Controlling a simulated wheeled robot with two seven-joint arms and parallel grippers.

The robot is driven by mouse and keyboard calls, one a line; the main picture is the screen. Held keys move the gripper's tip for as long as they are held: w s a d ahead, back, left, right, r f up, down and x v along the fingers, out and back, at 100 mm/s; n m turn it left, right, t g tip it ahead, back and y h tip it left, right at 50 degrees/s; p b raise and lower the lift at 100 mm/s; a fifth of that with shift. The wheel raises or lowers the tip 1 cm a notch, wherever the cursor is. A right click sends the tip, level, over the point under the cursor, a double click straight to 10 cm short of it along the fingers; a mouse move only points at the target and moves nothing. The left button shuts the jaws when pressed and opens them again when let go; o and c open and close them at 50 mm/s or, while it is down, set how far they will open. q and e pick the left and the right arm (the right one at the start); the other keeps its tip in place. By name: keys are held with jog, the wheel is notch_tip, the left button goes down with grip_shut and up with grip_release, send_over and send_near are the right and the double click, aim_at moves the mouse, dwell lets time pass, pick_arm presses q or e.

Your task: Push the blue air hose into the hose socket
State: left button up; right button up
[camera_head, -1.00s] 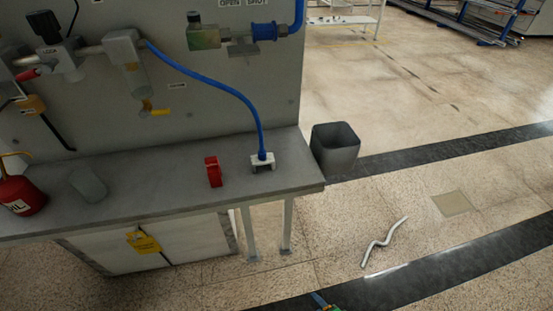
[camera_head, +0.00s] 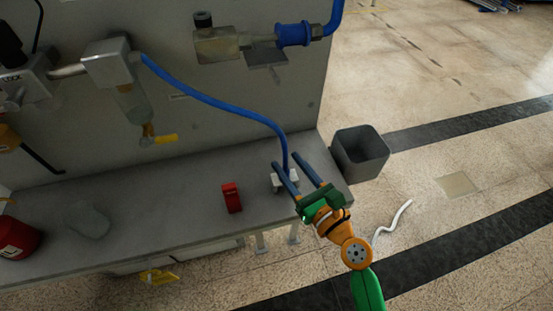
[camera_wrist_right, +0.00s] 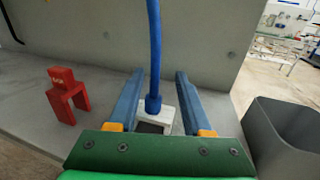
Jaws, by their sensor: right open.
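The blue air hose (camera_head: 222,104) runs from a grey block (camera_head: 108,62) on the panel down to a small white holder (camera_head: 278,182) on the bench. Its lower end, with a darker blue collar, stands upright at the holder in the right wrist view (camera_wrist_right: 154,60). My right gripper (camera_head: 287,160) is open and reaches over the holder from the front right. In the right wrist view its two blue fingers (camera_wrist_right: 160,76) lie on either side of the hose, with gaps visible. I cannot tell for sure which part is the hose socket. My left gripper is out of view.
A red block (camera_head: 231,197) stands on the grey bench (camera_head: 150,215) left of the holder. A grey bin (camera_head: 360,152) stands beyond the bench's right end. A brass valve (camera_head: 216,42) with blue pipe is above. A red can (camera_head: 16,238) is far left.

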aim_at(284, 164)
jog(key=shift+w+a+r, duration=0.1)
jog(key=shift+w+a, duration=0.4)
jog(key=shift+a, duration=0.2)
jog(key=x, duration=0.2)
jog(key=shift+w+a+f, duration=0.15)
jog(key=shift+w+f, duration=0.1)
jog(key=shift+w+a+f, duration=0.1)
jog(key=shift+w+a, duration=0.05)
jog(key=shift+w, duration=0.05)
jog(key=shift+s, duration=0.3)
grip_shut()
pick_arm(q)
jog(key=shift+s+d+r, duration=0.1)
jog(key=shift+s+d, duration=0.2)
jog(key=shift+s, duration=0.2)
pick_arm(e)
jog(key=shift+w, duration=0.1)
